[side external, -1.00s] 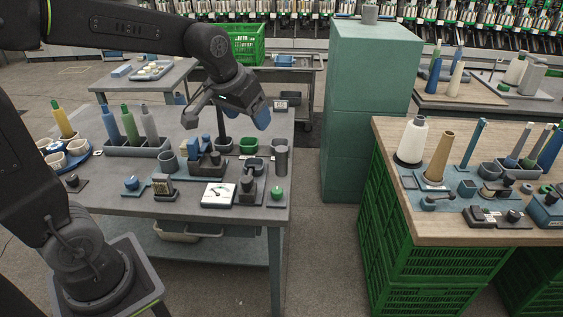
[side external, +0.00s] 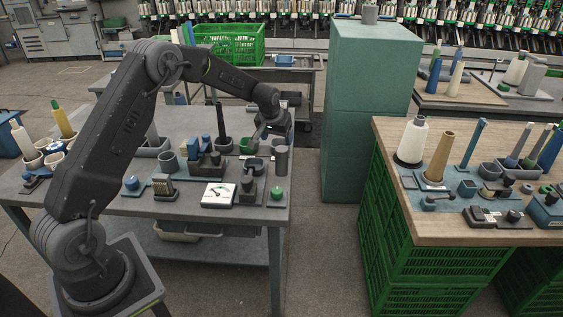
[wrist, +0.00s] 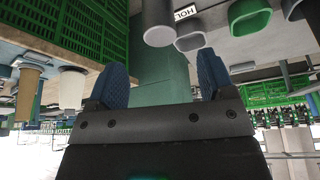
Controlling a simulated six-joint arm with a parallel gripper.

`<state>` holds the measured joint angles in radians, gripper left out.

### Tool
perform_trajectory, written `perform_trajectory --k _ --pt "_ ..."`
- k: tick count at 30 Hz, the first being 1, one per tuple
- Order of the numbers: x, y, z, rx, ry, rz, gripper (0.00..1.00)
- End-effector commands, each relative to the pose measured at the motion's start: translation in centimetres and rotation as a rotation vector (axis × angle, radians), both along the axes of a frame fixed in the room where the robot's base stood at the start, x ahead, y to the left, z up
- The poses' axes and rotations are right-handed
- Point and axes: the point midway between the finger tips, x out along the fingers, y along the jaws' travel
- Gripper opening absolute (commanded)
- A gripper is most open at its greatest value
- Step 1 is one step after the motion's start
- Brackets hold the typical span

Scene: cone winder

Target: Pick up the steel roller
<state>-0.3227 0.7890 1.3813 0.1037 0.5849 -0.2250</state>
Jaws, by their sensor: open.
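A grey upright cylinder (side external: 280,160), which looks like the steel roller, stands near the right edge of the grey table. In the upside-down wrist view a grey cylinder (wrist: 157,24) shows at the top middle, beyond the fingers. My gripper (wrist: 163,76) has its two blue fingers spread, with nothing between them. In the side view the end of my arm is above and just left of the cylinder, over the table's right side. The fingers are mostly hidden there by my wrist.
Grey bins (side external: 256,165) and a green-lined bin (side external: 248,146) crowd the left of the cylinder. A white scale (side external: 219,195) and a green-knobbed piece (side external: 277,194) lie nearer the front. A teal cabinet (side external: 365,110) stands across a floor gap at right.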

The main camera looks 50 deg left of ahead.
Motion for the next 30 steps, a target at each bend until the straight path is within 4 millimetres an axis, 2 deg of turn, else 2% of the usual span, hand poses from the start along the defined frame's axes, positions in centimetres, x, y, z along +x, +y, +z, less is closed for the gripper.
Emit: perform_trajectory --k 1,4,13,21,30 --pt "0.3 0.2 -1.1 -0.001 0.004 0.000 0.75" --pt "0.9 0.5 -2.7 -0.001 0.002 0.000 0.75" --pt "1.7 0.9 -4.9 0.000 0.001 -0.001 0.75" --pt "2.8 1.4 -8.6 0.000 0.001 -0.001 0.75" --pt "3.1 1.5 -9.3 0.000 -0.001 -0.001 0.75"
